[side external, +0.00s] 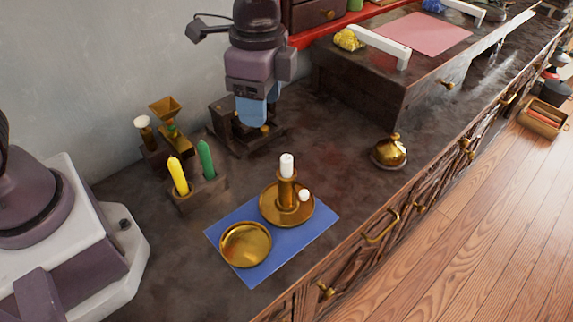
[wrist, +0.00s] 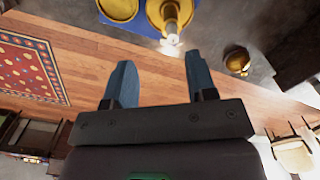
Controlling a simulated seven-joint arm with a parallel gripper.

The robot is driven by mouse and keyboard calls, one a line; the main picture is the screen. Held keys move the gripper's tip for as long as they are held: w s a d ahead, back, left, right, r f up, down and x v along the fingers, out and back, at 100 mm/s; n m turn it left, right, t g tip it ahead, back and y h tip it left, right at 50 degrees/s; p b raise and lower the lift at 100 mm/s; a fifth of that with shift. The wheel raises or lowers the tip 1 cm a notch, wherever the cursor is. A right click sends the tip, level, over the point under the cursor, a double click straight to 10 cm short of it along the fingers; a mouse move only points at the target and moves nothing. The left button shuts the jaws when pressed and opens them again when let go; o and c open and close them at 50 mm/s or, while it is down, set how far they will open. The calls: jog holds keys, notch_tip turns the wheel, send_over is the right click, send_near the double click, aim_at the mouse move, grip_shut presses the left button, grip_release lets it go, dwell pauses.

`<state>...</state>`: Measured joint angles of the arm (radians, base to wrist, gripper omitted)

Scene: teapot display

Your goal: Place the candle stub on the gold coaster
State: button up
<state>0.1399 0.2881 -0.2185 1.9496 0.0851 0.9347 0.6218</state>
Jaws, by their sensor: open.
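A short white candle stub (side external: 287,166) stands upright in a brass candlestick (side external: 268,205) with a wide round base. The stub also shows at the top of the wrist view (wrist: 171,12). The gold coaster (side external: 246,245), a round shallow dish, lies empty to the front left of the candlestick. It shows partly, cut by the top edge, in the wrist view (wrist: 118,9). My gripper (wrist: 160,58) is open with nothing between its blue fingers. In the side view my gripper (side external: 252,114) hangs behind the candlestick, apart from it.
Coaster and candlestick stand on a blue mat (side external: 272,265). A small white piece (side external: 304,195) sits at the candlestick's base. A rack (side external: 197,190) with yellow and green candles stands left, a brass lidded pot (side external: 389,150) right. The counter between candlestick and pot is clear.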

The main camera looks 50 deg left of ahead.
aim_at(286, 157)
jog(key=w+f+m, duration=0.1)
jog(key=f, duration=0.3)
jog(key=w+d+f+m, duration=0.1)
jog(key=f+m, duration=0.1)
jog(key=f, duration=0.2)
jog(key=w+d+f+m, duration=0.1)
jog(key=f+m, duration=0.1)
jog(key=f, duration=0.3)
jog(key=shift+d, duration=0.15)
jog(key=shift+c, duration=0.2)
grip_shut()
